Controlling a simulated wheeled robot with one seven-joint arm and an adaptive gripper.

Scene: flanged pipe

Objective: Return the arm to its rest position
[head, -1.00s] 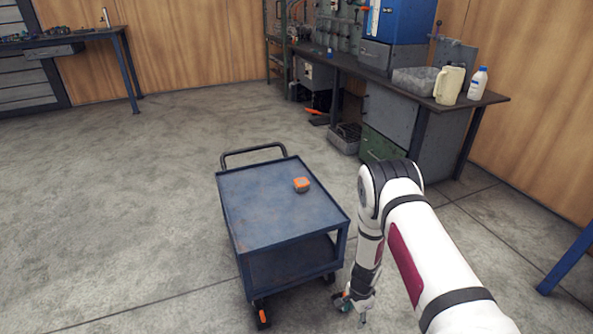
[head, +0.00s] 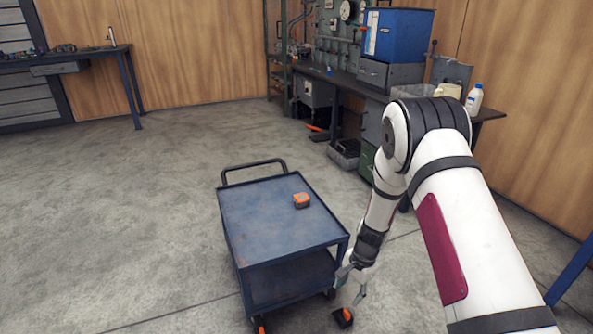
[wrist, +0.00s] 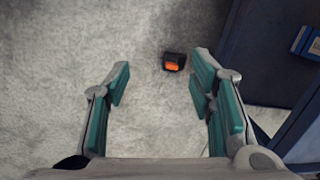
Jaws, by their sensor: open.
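My gripper (head: 352,290) hangs low beside the right side of the blue cart, pointing down. In the wrist view its two teal-padded fingers (wrist: 158,90) are wide apart with nothing between the pads. A small black and orange block (head: 343,317) lies on the concrete floor below the gripper. It also shows in the wrist view (wrist: 174,62), past the fingertips and nearer the right finger. My arm is bent, with its elbow raised at the right of the head view.
The blue cart (head: 265,220) stands close left of my gripper, with an orange and grey block (head: 301,200) on top. A workbench (head: 488,112) with a blue cabinet (head: 405,35) and a white bottle (head: 474,98) stands behind my elbow. Open floor (head: 130,220) lies left.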

